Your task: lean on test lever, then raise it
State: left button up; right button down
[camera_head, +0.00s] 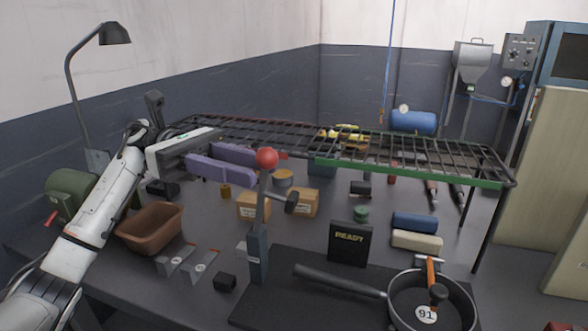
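The test lever is an upright grey arm with a red ball (266,158) on top, rising from a dark blue-grey post (258,254) left of the pan. A dark knob-like piece (285,201) sticks out to its right. My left gripper (257,169) reaches in from the left, with two purple fingers spread apart and a visible gap between them. Its fingertips are close to the red ball; I cannot tell whether they touch it. My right gripper is not in view.
A black pan (394,310) marked 91 sits on a dark mat (268,318), its handle pointing left. A READY sign (349,243) stands behind. A wire rack (460,168) spans above the table. A brown tray (150,235), cardboard boxes (252,207) and grey brackets (200,265) surround the lever.

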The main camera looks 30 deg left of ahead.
aim_at(289, 197)
pick_arm(q)
jog(key=d, duration=0.3)
jog(key=d+p, duration=0.1)
jog(key=d, duration=0.3)
jog(key=shift+w, duration=0.2)
jog(key=shift+a+r, duration=0.1)
grip_shut()
